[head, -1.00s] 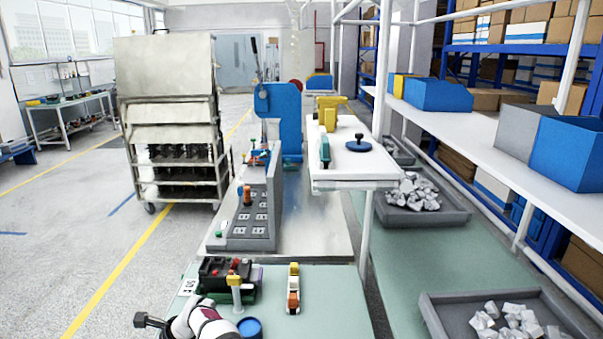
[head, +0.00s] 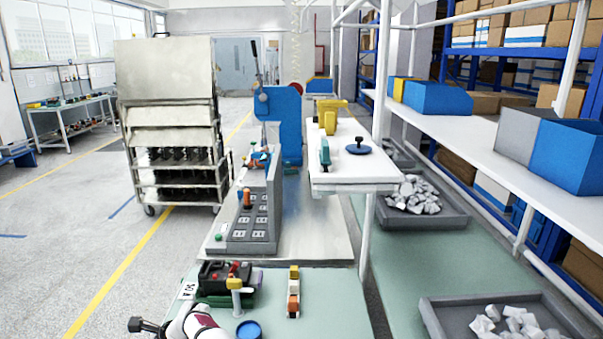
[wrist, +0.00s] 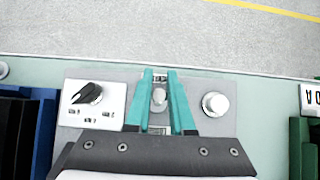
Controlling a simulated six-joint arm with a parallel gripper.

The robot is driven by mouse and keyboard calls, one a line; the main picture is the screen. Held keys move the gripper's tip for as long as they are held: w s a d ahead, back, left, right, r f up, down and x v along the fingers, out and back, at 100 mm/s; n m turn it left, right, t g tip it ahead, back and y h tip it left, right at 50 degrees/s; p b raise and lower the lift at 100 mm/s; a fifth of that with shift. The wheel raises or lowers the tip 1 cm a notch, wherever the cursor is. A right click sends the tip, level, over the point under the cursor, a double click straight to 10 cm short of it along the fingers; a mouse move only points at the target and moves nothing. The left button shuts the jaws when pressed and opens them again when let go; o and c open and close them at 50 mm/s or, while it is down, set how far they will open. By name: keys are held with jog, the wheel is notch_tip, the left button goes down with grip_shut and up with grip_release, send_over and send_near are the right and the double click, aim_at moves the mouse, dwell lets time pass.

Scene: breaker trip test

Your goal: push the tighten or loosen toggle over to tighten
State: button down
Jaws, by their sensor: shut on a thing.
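The toggle (wrist: 159,97) is a small pale grey lever on a grey panel (wrist: 190,83) in the wrist view. My gripper (wrist: 160,75) has two teal fingers, one on each side of the toggle, and is shut on it. Small printed labels show above and below the toggle, too small to read, so I cannot tell which side is tighten or how far the lever leans. In the head view only part of my arm shows at the bottom left; the toggle is not visible there.
Left of the toggle is a black rotary knob (wrist: 88,93) on a white plate; right of it is a round white button (wrist: 215,104). A blue bin (wrist: 45,130) and a green object (wrist: 301,145) flank the panel. A yellow-topped post (head: 236,284) stands near my arm.

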jog(key=shift+a+f, duration=0.15)
jog(key=shift+a, duration=0.05)
jog(key=shift+a+f, duration=0.2)
jog(key=c, duration=0.7)
grip_release()
jog(key=v, duration=1.5)
jog(key=shift+d+r, duration=0.3)
